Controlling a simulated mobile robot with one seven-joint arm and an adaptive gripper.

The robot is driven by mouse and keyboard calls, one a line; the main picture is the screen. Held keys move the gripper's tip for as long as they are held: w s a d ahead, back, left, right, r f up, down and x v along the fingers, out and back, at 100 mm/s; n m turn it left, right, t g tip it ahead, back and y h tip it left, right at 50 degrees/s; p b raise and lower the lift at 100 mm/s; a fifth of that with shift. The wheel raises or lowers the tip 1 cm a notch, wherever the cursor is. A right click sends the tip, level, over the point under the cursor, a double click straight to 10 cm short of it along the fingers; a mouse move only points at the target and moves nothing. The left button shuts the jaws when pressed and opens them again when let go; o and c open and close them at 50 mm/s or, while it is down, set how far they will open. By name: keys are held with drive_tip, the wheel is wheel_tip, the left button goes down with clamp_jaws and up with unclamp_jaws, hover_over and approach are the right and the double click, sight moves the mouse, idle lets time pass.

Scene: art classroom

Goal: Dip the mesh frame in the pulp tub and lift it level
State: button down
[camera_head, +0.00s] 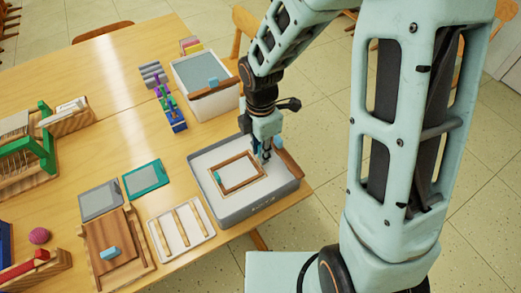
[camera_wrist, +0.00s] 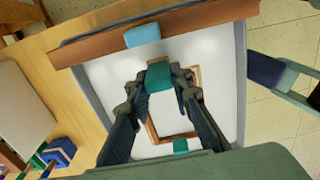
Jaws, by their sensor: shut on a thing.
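The mesh frame (camera_head: 238,190) is a brown wooden rectangle with a teal grip block on each of two opposite sides. It lies within the walls of the grey pulp tub (camera_head: 262,208), over the white pulp. It looks about level; I cannot tell whether it touches the pulp or hangs just above. My gripper (camera_head: 265,155) reaches down at the tub's far right side. In the wrist view my gripper (camera_wrist: 159,80) is shut on the teal block (camera_wrist: 159,76) of the frame. The other teal block (camera_wrist: 180,146) is free.
A brown wooden bar (camera_wrist: 90,48) with a light blue block (camera_wrist: 143,35) lies along one tub edge. A white bin (camera_head: 190,105) stands behind the tub. A slatted white tray (camera_head: 181,231), a teal-rimmed screen (camera_head: 146,179) and a wooden press (camera_head: 115,248) lie to the left.

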drive_tip(key=shift+r+p, duration=2.25)
drive_tip(key=shift+r, duration=0.45)
drive_tip(key=shift+r+p, duration=2.3)
drive_tip(key=shift+r, duration=0.2)
